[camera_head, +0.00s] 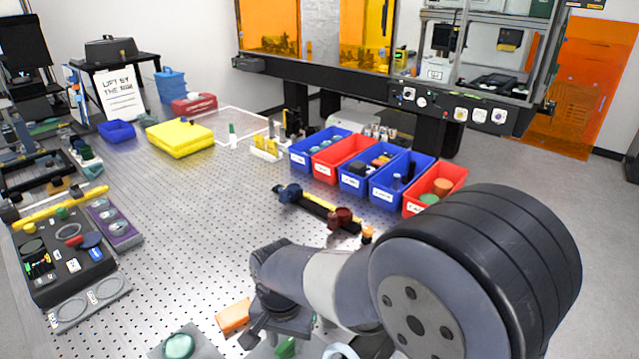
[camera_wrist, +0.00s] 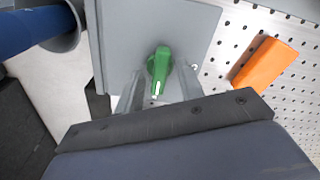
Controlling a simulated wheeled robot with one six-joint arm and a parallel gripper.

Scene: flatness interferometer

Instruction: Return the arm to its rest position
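My arm reaches over the perforated table in the head view, with its wrist bent down. My gripper (camera_wrist: 159,82) points at a grey plate (camera_wrist: 118,38) in the wrist view. Its two grey fingers stand apart, one on each side of a green knob (camera_wrist: 160,66) with a white mark. Gaps show between the fingers and the knob, so the gripper looks open and empty. The knob also shows as a small green piece (camera_head: 286,347) at the bottom of the head view. How far the fingertips are from the plate is hard to tell.
An orange block (camera_wrist: 264,63) lies just right of the plate. A blue cylinder (camera_wrist: 38,30) is at upper left in the wrist view. Red and blue bins (camera_head: 408,187) stand behind my arm, with a dark tool with a yellow bar (camera_head: 318,207) before them.

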